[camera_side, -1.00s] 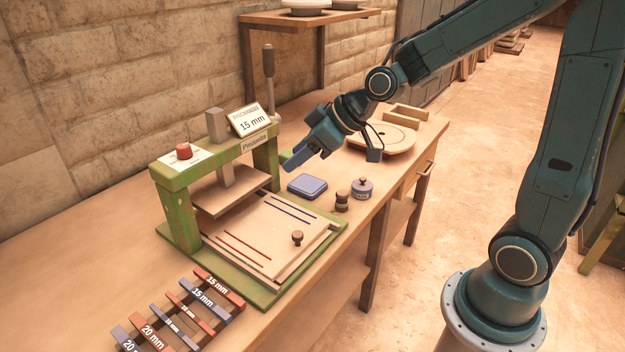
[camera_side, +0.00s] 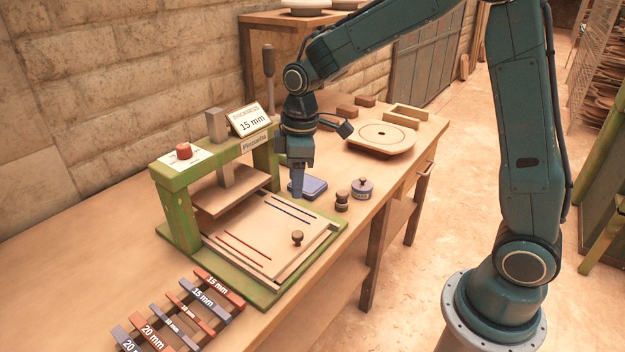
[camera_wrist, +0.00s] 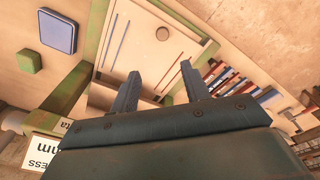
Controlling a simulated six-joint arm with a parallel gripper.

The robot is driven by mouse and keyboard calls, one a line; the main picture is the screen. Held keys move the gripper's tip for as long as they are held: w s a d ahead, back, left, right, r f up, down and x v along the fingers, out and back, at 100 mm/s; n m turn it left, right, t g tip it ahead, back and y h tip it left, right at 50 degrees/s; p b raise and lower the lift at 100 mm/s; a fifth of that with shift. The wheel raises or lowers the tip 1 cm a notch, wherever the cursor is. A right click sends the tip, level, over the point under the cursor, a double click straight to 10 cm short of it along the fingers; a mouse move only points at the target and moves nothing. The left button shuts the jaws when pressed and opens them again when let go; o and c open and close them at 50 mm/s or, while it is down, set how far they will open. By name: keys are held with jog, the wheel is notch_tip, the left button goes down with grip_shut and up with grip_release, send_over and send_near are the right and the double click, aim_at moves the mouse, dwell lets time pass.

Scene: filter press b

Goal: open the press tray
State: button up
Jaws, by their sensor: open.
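The press tray (camera_side: 270,252) is a pale wooden board with blue and red lines, lying in the green-framed press (camera_side: 178,200). Its dark round knob (camera_side: 297,238) stands near the front edge; the knob also shows in the wrist view (camera_wrist: 162,34). The tray reaches out from under the wooden press plate (camera_side: 228,194) toward the front. My gripper (camera_side: 297,192) points down above the far right part of the press base, behind the knob and apart from it. In the wrist view my gripper (camera_wrist: 158,85) has its two fingers apart with nothing between them.
A blue square pad (camera_side: 308,187) lies close to my gripper. A small dark knobbed weight (camera_side: 342,201) and a round purple tin (camera_side: 362,188) stand right of the tray. Red and blue spacer bars (camera_side: 190,312) lie at the front left. A tall lever (camera_side: 269,75) rises behind the press.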

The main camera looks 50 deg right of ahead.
aim_at(297, 233)
jog(key=shift+a+g, duration=0.2)
jog(key=shift+g, duration=0.3)
jog(key=shift+f, duration=0.2)
jog(key=shift+f, duration=6.8)
grip_shut()
